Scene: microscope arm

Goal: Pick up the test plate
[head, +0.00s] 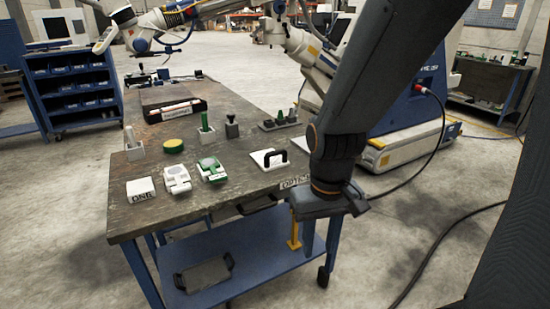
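A white plate with a black arched handle (270,158) lies flat near the right edge of the workbench top; it looks like the test plate, though no label on it is readable. My dark arm comes down from the upper right. Its end, with my gripper (335,200), is just off the bench's right edge, to the right of and nearer than the plate, and apart from it. The fingers cannot be made out, so I cannot tell whether they are open or shut. Nothing is visibly held.
A blue lower shelf (255,255) is below. Floor at front right is mostly clear except for a cable.

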